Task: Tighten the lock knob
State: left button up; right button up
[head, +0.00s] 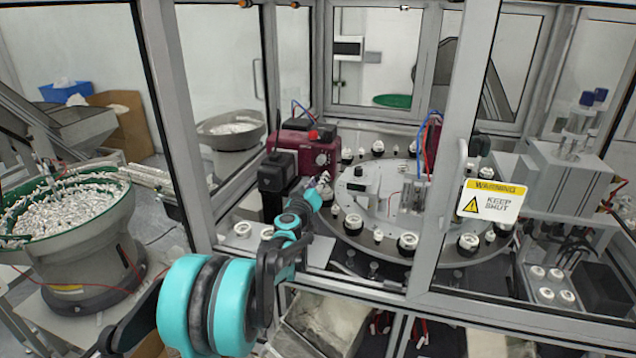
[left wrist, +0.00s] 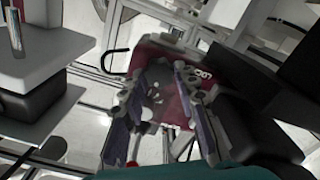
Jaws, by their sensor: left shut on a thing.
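My left gripper (head: 322,184) reaches through the open front of the machine cell, at the near face of the maroon unit (head: 290,143). In the left wrist view the two fingers of my left gripper (left wrist: 167,78) stand on either side of a small part on the maroon unit (left wrist: 176,104). The gripper is shut on that part, which I take to be the lock knob; the fingers hide most of it and its outline is unclear. A round dial (head: 322,158) shows on the maroon unit above the gripper. My right gripper is not in view.
A round indexing table (head: 372,200) with several black and white cap parts lies right of the gripper. A black block (head: 277,172) stands close on its left. Grey frame posts and a door with a warning sign (head: 492,201) bound the opening. A bowl feeder (head: 75,240) stands left.

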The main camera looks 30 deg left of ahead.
pick_arm(q)
jog(key=o, duration=1.2)
jog(key=shift+c, duration=0.2)
jog(key=v, duration=1.2)
jog(key=shift+f, duration=0.1)
